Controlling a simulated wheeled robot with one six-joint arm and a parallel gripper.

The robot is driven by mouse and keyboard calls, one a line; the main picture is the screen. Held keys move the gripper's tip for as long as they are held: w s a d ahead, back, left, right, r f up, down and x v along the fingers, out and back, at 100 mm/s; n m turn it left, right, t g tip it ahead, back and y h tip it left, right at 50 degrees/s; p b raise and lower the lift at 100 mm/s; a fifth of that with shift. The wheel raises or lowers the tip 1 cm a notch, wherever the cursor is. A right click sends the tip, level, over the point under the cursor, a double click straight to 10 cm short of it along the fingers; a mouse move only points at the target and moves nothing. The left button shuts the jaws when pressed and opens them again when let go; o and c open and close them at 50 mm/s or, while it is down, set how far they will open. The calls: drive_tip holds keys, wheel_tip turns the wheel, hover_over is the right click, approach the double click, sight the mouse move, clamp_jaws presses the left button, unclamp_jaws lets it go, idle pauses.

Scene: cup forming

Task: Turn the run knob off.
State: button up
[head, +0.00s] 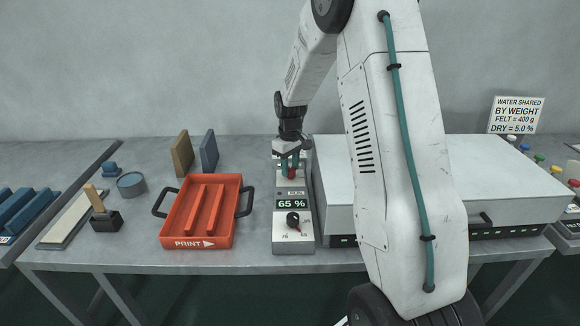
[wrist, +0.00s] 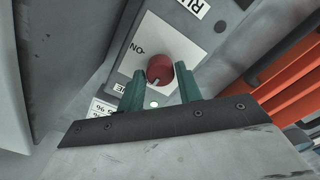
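The run knob is red and round; it shows in the wrist view (wrist: 159,68) on a pale plate marked ON, with part of a "RU…" label above. Its white mark faces the gripper side of the picture, not the ON lettering. In the head view the knob (head: 291,174) sits at the far end of the grey control box (head: 281,242). My gripper (head: 290,162) is over that end, pointing down. In the wrist view its two teal fingers (wrist: 160,82) stand apart, one on each side of the knob, with gaps visible. A pale green lamp (wrist: 153,104) shows between the fingers.
The box has a display (head: 291,204) reading 65 % and a black knob (head: 293,219). A red-orange tray (head: 171,228) stands left of it. A white machine (head: 335,190) stands close on the right, partly behind my arm.

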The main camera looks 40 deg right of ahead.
sight(290, 169)
drive_tip(key=shift+o, duration=1.2)
wheel_tip(290, 169, up, 8)
drive_tip(key=shift+f, duration=0.1)
drive_tip(key=s+a+r, duration=0.4)
drive_tip(key=s+a, duration=0.2)
drive_tip(key=s, duration=0.5)
drive_tip(key=s+a+r+m+t, duration=0.1)
drive_tip(key=s+a+r, duration=0.3)
drive_tip(key=s+a, duration=0.3)
drive_tip(key=s+a+r+m, duration=0.1)
drive_tip(key=s+a+r, duration=0.3)
drive_tip(key=s, duration=1.3)
drive_tip(key=shift+a+r, duration=0.3)
drive_tip(key=shift+a, duration=0.95)
